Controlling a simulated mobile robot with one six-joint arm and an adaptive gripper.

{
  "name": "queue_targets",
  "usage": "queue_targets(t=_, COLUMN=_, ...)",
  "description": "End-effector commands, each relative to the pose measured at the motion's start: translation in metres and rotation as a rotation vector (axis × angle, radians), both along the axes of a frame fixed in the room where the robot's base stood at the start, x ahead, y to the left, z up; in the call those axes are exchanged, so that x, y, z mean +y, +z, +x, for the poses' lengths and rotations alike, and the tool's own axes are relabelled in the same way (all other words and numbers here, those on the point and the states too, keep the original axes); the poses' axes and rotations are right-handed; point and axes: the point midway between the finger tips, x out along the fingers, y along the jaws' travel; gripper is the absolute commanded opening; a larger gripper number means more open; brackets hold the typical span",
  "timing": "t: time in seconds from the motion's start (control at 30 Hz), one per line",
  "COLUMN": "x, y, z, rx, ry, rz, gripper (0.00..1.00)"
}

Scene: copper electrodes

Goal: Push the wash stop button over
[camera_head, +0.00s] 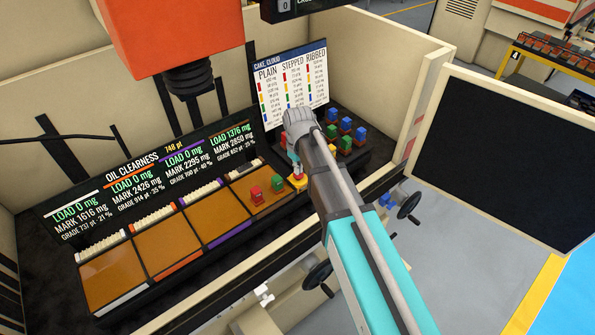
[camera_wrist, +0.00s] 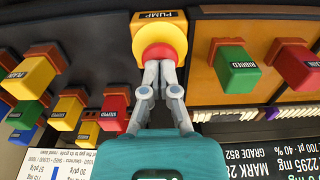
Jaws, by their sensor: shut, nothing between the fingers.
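The stop button is a red round head (camera_wrist: 160,52) on a yellow box (camera_wrist: 158,22) whose label reads "PUMP" in the wrist view. In the head view the yellow box (camera_head: 298,182) sits at the right end of the row of oil pans, partly hidden by my arm. My gripper (camera_wrist: 160,66) is shut and empty. Its fingertips overlap the near edge of the red head and look to be at or touching it. I cannot tell whether the head is pressed. In the head view my gripper (camera_head: 295,166) is just above the button.
A red block (camera_head: 256,195) and a green-and-red block (camera_head: 277,183) stand in the pan beside the button. Several coloured blocks (camera_head: 345,125) stand on a dark rack on the other side. A printed chart (camera_head: 290,85) stands behind. An orange machine head (camera_head: 170,35) hangs above.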

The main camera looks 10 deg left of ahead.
Motion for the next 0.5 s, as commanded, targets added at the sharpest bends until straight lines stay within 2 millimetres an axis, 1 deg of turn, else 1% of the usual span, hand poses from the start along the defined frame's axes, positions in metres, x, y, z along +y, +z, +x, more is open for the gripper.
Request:
queue_targets(t=0.17, x=0.0, y=0.004, z=0.0, rx=0.0, ry=0.0, rz=0.0, gripper=0.0)
queue_targets(t=0.5, x=0.0, y=0.023, z=0.0, rx=0.0, ry=0.0, rz=0.0, gripper=0.0)
